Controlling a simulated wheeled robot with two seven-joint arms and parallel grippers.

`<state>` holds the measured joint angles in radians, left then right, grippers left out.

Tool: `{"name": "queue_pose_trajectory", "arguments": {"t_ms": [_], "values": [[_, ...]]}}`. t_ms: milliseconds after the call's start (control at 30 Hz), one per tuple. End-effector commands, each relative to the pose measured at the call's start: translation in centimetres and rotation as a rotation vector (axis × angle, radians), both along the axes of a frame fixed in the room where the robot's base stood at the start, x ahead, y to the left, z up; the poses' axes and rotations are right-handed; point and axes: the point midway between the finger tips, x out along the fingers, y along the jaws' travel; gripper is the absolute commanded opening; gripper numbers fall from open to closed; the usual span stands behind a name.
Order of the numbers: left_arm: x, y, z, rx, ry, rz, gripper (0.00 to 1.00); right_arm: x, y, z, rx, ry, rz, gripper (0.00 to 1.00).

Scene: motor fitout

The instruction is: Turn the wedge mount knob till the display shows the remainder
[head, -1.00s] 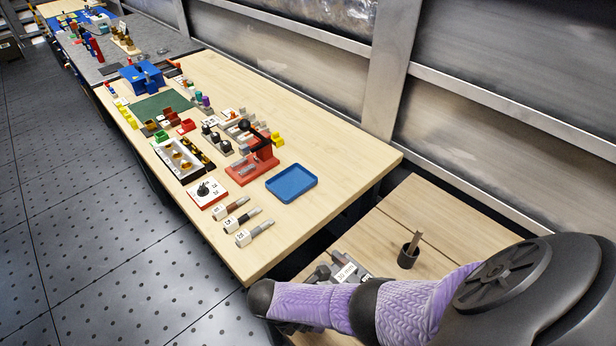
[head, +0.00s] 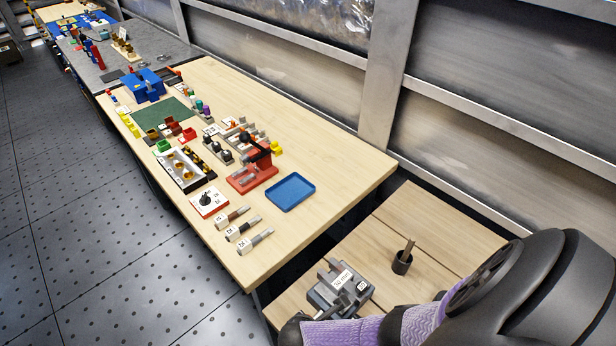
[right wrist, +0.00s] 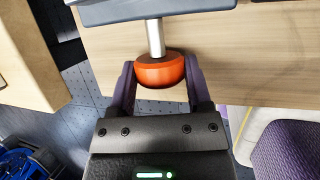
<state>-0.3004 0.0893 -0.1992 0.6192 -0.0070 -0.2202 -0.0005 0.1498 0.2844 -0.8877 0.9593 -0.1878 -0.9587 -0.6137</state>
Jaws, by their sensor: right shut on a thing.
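The grey wedge mount (head: 325,297) sits on the low wooden table in the head view. It has a white label ending in "mm" (head: 342,279) and a small panel (head: 362,285), both too small to read surely. In the right wrist view an orange knob (right wrist: 160,74) sits on a metal shaft that runs up to a grey body (right wrist: 150,10). My right gripper (right wrist: 161,87) is shut on the knob, with one finger on each side. The knob and my right gripper's fingers are hidden in the head view. My left gripper is out of view.
A dark cup with a stick in it (head: 402,262) stands behind the mount. The longer wooden workbench (head: 335,160) holds a blue tray (head: 290,192), a red stand (head: 252,177), a white dial plate (head: 209,202) and several labelled tools. The low table's back is clear.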

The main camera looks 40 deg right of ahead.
Motion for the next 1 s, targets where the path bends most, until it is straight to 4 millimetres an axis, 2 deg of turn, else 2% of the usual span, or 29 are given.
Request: {"name": "queue_pose_trajectory", "arguments": {"t_ms": [67, 100, 233, 467, 567, 800, 1000], "values": [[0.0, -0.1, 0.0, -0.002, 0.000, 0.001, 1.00, 0.0, 0.0, 0.0, -0.001, 0.001, 0.000, 0.05], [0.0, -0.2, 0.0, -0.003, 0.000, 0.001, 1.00, 0.0, 0.0, 0.0, -0.001, 0.001, 0.000, 0.70], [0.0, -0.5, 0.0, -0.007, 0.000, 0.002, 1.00, 0.0, 0.0, 0.0, -0.001, 0.002, 0.000, 0.97], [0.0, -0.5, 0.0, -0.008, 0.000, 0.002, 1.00, 0.0, 0.0, 0.0, -0.001, 0.003, 0.000, 0.99], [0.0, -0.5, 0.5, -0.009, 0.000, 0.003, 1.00, -0.1, 0.2, 0.6, 0.000, 0.003, 0.000, 0.99], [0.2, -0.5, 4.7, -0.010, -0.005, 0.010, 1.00, -1.6, 2.3, 6.3, 0.001, 0.003, 0.002, 0.99], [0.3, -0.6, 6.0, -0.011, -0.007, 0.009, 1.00, -2.4, 3.5, 8.8, 0.000, 0.002, 0.000, 0.99]]}}
